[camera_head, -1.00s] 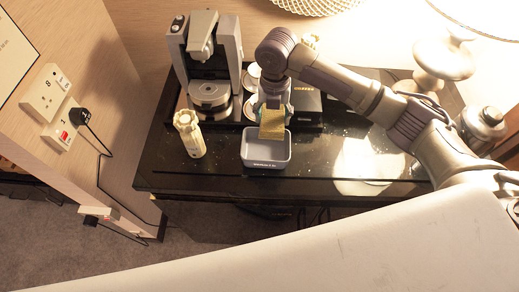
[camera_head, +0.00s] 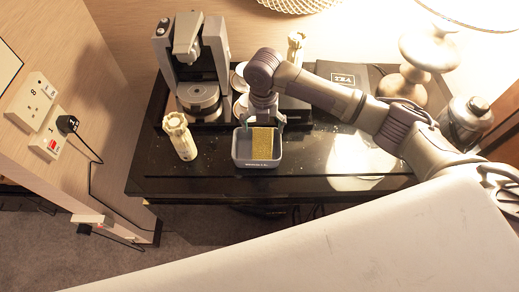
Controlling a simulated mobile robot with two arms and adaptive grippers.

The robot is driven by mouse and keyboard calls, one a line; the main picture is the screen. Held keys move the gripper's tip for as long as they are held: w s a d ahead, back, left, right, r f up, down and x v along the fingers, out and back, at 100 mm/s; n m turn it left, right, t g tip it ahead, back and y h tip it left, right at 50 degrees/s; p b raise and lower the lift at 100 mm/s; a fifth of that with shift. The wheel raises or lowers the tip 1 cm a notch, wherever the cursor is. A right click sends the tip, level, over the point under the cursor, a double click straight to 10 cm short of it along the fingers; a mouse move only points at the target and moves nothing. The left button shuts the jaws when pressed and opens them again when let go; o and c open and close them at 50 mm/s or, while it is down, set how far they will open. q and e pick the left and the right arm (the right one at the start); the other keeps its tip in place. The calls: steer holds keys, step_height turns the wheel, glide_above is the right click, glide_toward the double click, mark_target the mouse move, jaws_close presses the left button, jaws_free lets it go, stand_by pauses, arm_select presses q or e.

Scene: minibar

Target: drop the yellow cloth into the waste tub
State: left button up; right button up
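The yellow cloth (camera_head: 263,143) is in the grey waste tub (camera_head: 242,163), on its right side, and looks roughly upright or leaning. I cannot tell how it touches the tub floor. The tub stands near the front edge of the black counter. My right gripper (camera_head: 262,121) is just above the back of the tub, pointing down. Its fingers are spread wide, one at each side, with the cloth below and in front of them. My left gripper is not in view.
A coffee machine (camera_head: 190,60) stands behind and left of the tub, with a cream bottle-like object (camera_head: 180,137) in front of it. A black tea box (camera_head: 343,78) is behind my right arm. A metal pot (camera_head: 465,122) and a lamp (camera_head: 428,55) stand at the right.

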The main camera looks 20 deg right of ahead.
steer(key=shift+r, duration=0.1)
step_height(320, 180, up, 12)
stand_by(0.6)
stand_by(0.4)
